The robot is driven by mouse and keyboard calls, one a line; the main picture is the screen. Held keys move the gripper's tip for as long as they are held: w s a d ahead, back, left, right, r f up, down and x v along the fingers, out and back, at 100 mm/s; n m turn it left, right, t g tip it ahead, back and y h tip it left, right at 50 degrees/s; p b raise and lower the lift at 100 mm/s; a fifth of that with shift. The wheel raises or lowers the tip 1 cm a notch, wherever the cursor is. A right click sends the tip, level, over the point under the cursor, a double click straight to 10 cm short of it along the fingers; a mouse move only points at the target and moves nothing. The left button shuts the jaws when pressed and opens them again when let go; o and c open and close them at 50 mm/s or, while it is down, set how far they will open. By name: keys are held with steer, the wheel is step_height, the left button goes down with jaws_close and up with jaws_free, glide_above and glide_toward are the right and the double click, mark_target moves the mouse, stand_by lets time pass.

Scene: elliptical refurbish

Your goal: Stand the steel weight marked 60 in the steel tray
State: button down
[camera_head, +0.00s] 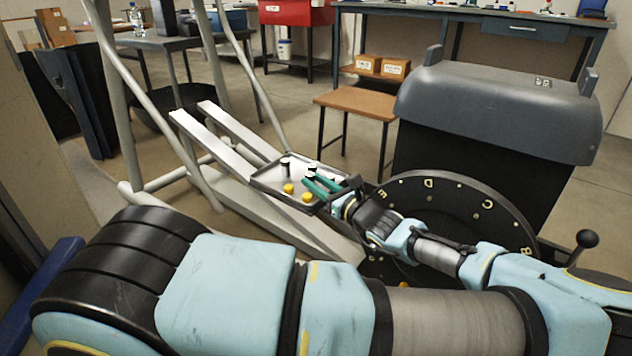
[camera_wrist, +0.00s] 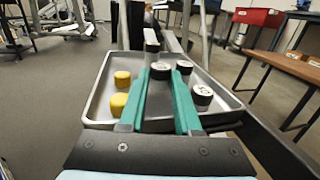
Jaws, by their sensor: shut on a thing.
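The steel tray (camera_head: 268,196) holds small steel weights with dark marked tops and two yellow pieces. It also shows in the wrist view (camera_wrist: 97,104). My gripper (camera_head: 308,182) has green fingers that reach in over the tray from the right. In the wrist view, my gripper (camera_wrist: 161,82) is shut on a steel weight (camera_wrist: 160,71) with a black top bearing a white mark. That mark is too small to read surely. Whether the held weight touches the tray floor cannot be told. Other steel weights stand beyond it (camera_wrist: 152,46) and to its right (camera_wrist: 202,97).
The two yellow pieces (camera_wrist: 119,104) sit left of my fingers in the tray. The tray lies on pale beams (camera_head: 215,135) beside a lettered black disc (camera_head: 475,205) and a large grey machine (camera_head: 500,110). A brown bench (camera_head: 355,103) stands behind.

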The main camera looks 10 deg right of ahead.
steer(key=c, duration=0.7)
jaws_free()
steer(key=shift+f+h, duration=0.3)
steer(key=shift+f, duration=0.4)
steer(key=shift+o, duration=0.5)
steer(key=shift+r, duration=0.55)
steer(key=p+v, duration=0.2)
steer(key=v, duration=1)
steer(key=shift+r, duration=0.2)
steer(key=shift+w+d, duration=0.1)
steer(key=shift+d, duration=0.05)
